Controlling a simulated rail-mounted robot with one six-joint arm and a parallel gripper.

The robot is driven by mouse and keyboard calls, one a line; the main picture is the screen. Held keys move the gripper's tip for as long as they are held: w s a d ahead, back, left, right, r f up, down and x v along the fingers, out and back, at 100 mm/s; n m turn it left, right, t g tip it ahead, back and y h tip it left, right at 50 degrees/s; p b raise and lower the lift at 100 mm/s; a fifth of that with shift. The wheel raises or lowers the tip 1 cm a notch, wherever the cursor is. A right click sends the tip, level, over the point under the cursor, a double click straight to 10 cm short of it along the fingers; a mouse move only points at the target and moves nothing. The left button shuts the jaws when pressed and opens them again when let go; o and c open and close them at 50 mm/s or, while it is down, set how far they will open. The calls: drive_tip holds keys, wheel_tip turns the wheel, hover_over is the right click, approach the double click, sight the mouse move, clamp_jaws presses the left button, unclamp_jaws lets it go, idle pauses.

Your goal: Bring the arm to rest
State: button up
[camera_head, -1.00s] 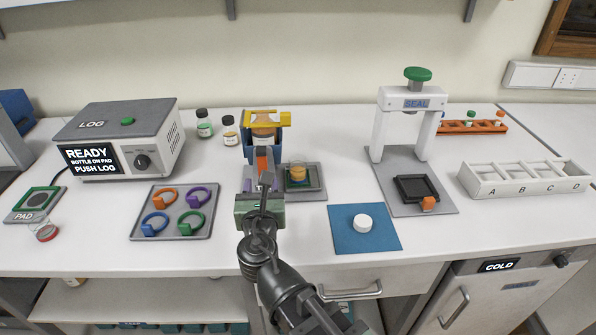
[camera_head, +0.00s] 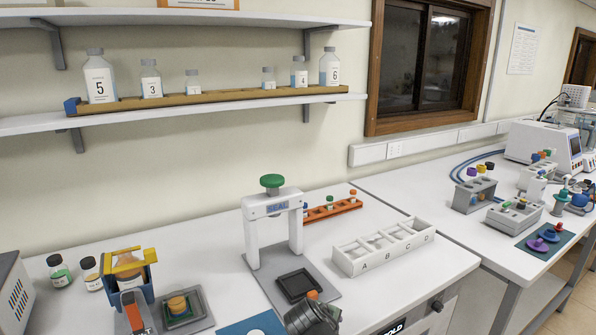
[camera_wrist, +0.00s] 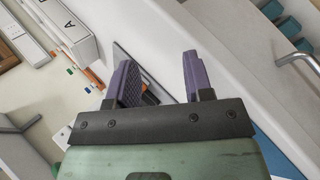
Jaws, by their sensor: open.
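My gripper (camera_wrist: 158,72) shows in the wrist view with its two purple fingers apart and nothing held between them. Behind the fingers are the bench and a small dark and orange thing that I cannot make out fully. The gripper itself cannot be made out there.
The press, its black tray (camera_head: 298,284) and the white four-slot rack (camera_head: 384,257) stand near my arm. A blue mat (camera_head: 262,322), a yellow-topped blue holder (camera_head: 150,275) and an orange rack (camera_head: 330,211) are around. Numbered bottles stand on the shelf (camera_head: 200,115) above.

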drive_tip(key=s+d+f+m+g+y, duration=0.2)
drive_tip(key=s+d+m+g+y, duration=0.2)
drive_tip(key=d+m, duration=0.5)
drive_tip(key=s+m+g, duration=0.2)
drive_tip(key=s+m, duration=0.1)
drive_tip(key=shift+s+d+f+m, duration=0.2)
drive_tip(key=shift+d+f+m, duration=0.1)
drive_tip(key=shift+f+m, duration=0.1)
